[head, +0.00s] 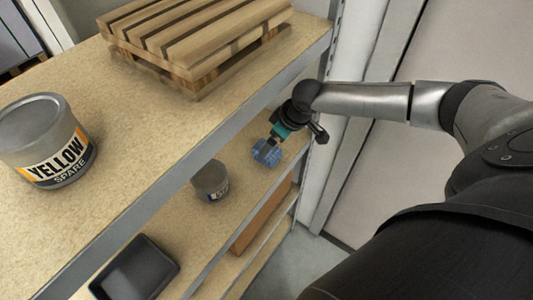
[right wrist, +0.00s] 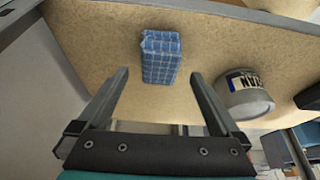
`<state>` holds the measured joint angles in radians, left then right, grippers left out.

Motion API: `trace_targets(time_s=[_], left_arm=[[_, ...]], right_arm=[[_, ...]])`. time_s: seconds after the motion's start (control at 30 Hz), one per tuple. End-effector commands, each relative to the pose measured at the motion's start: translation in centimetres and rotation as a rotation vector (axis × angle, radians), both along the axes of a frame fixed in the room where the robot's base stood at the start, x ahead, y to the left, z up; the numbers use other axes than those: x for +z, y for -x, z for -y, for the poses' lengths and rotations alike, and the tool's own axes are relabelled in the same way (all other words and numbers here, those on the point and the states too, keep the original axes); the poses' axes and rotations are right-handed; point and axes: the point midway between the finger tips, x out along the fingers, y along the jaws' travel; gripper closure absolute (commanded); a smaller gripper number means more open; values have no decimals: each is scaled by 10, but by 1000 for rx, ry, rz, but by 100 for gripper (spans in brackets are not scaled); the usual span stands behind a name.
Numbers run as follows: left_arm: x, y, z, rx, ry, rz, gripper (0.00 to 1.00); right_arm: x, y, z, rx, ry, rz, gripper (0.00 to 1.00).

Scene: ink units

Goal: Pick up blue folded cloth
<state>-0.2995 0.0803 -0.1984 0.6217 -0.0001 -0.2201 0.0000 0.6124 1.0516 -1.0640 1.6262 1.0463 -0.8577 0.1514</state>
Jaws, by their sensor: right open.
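The blue folded cloth (head: 266,153) lies on the middle shelf in the head view, near the shelf's right end. In the right wrist view the blue checked cloth (right wrist: 160,58) lies ahead of the fingertips, roughly midway between their lines. My right gripper (head: 274,141) reaches in from the right and is close to the cloth in the head view. In the right wrist view my right gripper (right wrist: 158,78) is open, with nothing between its fingers. Whether the fingertips touch the shelf cannot be told. My left gripper is not in view.
A grey can (head: 211,181) stands left of the cloth on the same shelf; it also shows in the right wrist view (right wrist: 245,95). A dark tray (head: 136,270) is farther along. The upper shelf holds a yellow-labelled can (head: 45,140) and wooden pallet (head: 195,40). A metal shelf edge (head: 215,138) runs nearby.

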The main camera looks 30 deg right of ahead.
Motion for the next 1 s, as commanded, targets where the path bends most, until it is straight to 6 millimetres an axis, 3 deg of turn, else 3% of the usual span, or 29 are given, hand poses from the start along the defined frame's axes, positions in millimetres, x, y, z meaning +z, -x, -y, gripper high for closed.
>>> trace_targets(time_s=[0.17,0.53,0.87,1.0], left_arm=[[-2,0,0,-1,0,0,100],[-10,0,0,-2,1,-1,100],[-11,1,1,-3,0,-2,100],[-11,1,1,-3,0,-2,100]], right_arm=[[-8,-4,-1,1,1,1,0],[-49,-18,-8,-1,-1,1,0],[-53,-20,-8,1,0,1,0],[-53,-20,-8,0,0,1,15]])
